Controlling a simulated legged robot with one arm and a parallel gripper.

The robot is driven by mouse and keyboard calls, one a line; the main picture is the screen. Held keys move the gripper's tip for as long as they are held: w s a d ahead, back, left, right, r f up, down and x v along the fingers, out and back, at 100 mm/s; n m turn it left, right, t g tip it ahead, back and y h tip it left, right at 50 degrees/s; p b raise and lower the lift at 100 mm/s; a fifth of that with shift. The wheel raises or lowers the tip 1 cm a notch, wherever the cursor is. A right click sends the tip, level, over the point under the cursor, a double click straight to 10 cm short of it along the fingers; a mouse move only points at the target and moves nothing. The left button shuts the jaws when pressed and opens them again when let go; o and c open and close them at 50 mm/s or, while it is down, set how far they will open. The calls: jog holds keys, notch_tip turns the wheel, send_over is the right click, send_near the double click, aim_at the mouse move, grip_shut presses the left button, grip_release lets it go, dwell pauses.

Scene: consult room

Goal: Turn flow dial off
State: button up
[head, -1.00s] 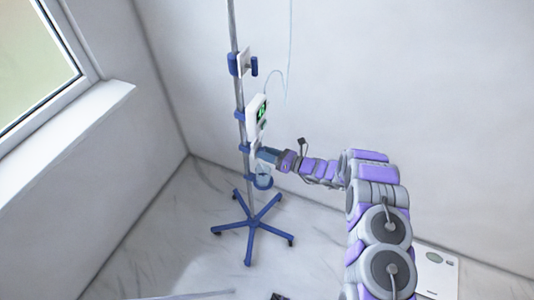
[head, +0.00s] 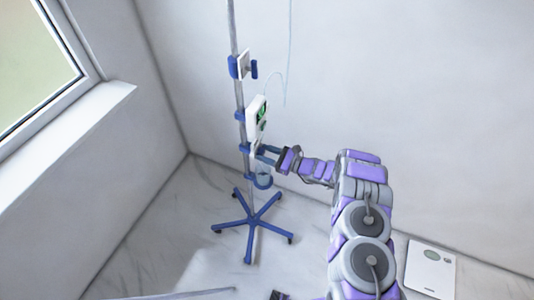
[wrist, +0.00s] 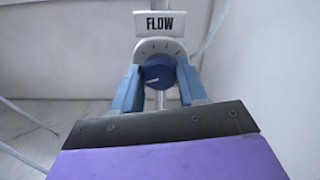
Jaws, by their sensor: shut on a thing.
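The flow dial (wrist: 158,74) is a round dark blue knob on a white plate with tick marks, under a sign (wrist: 160,23) reading FLOW. A white mark on the knob points to the left in the wrist view. My gripper (wrist: 160,80) has one light blue finger on each side of the knob and is shut on it. In the head view my gripper (head: 268,152) is at the pole, below the white pump with a green screen (head: 257,116). The dial is too small to make out there.
The IV pole (head: 239,90) stands on a blue wheeled base (head: 252,224) near the room corner. A blue clamp (head: 240,66) is higher on the pole and a thin tube hangs beside it. A white scale (head: 430,268) lies on the floor at right.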

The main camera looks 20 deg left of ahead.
jog(key=n+b, duration=0.1)
jog(key=n, duration=0.3)
jog(key=shift+n+b, duration=0.3)
jog(key=shift+n, duration=0.1)
dwell(0.5)
jog(key=o, duration=1.1)
jog(key=shift+a+f, duration=0.1)
jog(key=shift+a, duration=0.15)
jog(key=shift+c, duration=0.2)
jog(key=shift+d, duration=0.1)
jog(key=s+d+p, duration=0.1)
jog(key=d+p, duration=0.2)
jog(key=d, duration=1.4)
jog(key=shift+s+d, duration=0.15)
jog(key=shift+s, duration=0.05)
